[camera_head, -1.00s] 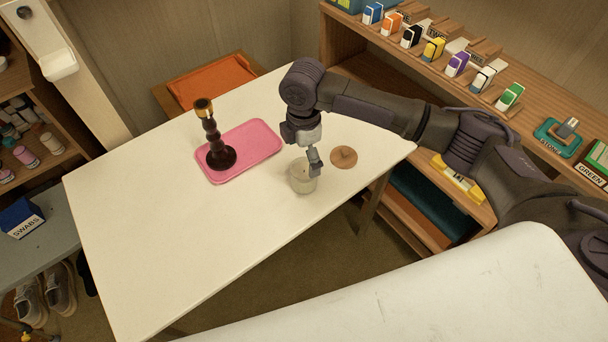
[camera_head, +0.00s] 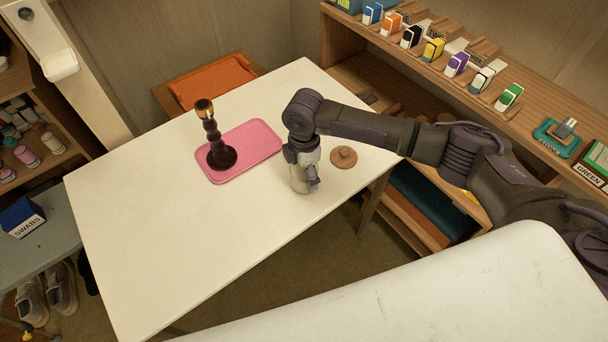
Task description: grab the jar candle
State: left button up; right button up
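The jar candle (camera_head: 299,184), a small pale glass jar, stands upright on the white table near its right edge. My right gripper (camera_head: 306,180) has come down from above over the jar, and its fingers overlap the jar's upper part. The gripper hides the jar's top, and I cannot tell whether the fingers are closed on it. A round wooden lid with a knob (camera_head: 344,158) lies on the table just right of the jar. My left gripper is not in view.
A pink tray (camera_head: 258,146) with a dark candlestick (camera_head: 214,140) is left of the jar on the white table (camera_head: 150,220). A wooden shelf (camera_head: 450,82) with small coloured boxes stands at the right. The table's front left is clear.

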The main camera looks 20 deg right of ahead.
jog(key=c, duration=1.1)
jog(key=shift+o, duration=0.2)
jog(key=shift+r, duration=0.1)
